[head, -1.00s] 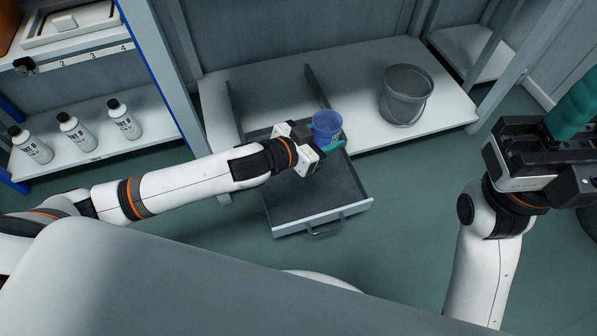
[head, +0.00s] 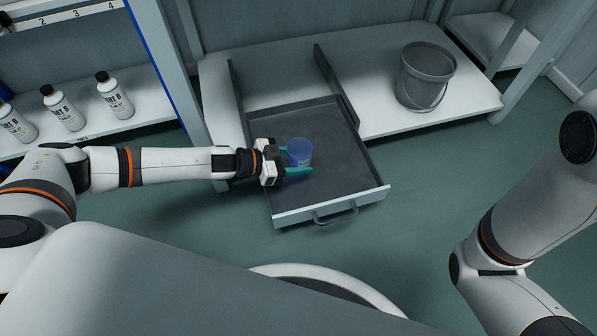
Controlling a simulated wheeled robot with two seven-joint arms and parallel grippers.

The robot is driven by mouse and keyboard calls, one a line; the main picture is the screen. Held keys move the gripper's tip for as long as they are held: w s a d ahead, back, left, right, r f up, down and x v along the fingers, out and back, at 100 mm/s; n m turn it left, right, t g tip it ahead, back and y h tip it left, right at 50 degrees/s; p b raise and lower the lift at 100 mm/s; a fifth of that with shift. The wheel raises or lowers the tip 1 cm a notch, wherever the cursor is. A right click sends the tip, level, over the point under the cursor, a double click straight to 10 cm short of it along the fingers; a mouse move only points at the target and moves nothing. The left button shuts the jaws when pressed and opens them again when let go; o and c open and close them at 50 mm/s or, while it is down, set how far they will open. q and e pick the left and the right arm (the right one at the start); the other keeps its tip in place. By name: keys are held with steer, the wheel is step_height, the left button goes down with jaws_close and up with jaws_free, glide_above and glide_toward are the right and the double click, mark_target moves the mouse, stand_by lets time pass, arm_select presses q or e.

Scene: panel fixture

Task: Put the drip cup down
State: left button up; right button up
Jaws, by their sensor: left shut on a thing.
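The drip cup is a small blue translucent cup (head: 300,152), upright, over the open grey drawer (head: 340,175). My left gripper (head: 298,160) reaches in from the left with its green fingers on either side of the cup and is shut on it. I cannot tell whether the cup's base touches the drawer floor. My right arm shows at the right edge, but its gripper is outside the picture.
A grey bucket (head: 426,78) stands on the white shelf (head: 385,125) to the right of the drawer. Several white bottles (head: 115,97) with black caps stand on the left shelf. The rest of the drawer floor is empty.

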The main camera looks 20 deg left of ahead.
arm_select(q)
step_height(320, 180, down, 4)
steer(key=b, duration=0.3)
steer(key=shift+r, duration=0.2)
steer(key=shift+f, duration=0.15)
steer(key=o, duration=1)
